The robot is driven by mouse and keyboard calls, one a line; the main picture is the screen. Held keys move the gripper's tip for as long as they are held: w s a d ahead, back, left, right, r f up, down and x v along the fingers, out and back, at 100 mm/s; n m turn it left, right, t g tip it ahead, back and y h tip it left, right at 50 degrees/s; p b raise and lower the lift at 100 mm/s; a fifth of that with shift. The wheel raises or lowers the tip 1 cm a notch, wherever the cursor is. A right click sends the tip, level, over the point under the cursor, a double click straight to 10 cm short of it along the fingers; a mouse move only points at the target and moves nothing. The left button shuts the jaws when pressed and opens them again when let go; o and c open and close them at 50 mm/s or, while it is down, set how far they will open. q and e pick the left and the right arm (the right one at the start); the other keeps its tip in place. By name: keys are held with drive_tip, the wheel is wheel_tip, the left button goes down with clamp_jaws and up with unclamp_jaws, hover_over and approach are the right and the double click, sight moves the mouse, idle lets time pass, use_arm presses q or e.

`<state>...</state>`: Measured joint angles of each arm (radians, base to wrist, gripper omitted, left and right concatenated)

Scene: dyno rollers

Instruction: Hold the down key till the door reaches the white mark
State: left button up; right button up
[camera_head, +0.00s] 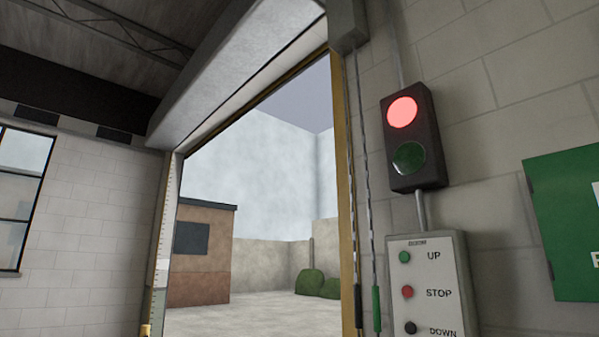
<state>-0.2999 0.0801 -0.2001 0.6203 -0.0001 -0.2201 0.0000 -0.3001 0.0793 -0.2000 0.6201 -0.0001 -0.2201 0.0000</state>
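The control box (430,280) is on the block wall at the lower right. It has a green UP key (404,257), a red STOP key (406,292) and a black DOWN key (410,328) near the bottom edge of the picture. The doorway (265,220) stands open to a yard. A long grey housing (235,65) runs above it; I cannot make out a separate door curtain or its lower edge. A scale strip (164,215) runs up the left jamb, with a whitish patch (161,272) low on it that may be the white mark. Neither gripper shows.
A signal lamp (411,137) above the control box has its red light lit and its green dark. Hanging chains (366,190), one ending in a green grip (376,308), lie between the doorway and the box. A green panel (565,225) is at right.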

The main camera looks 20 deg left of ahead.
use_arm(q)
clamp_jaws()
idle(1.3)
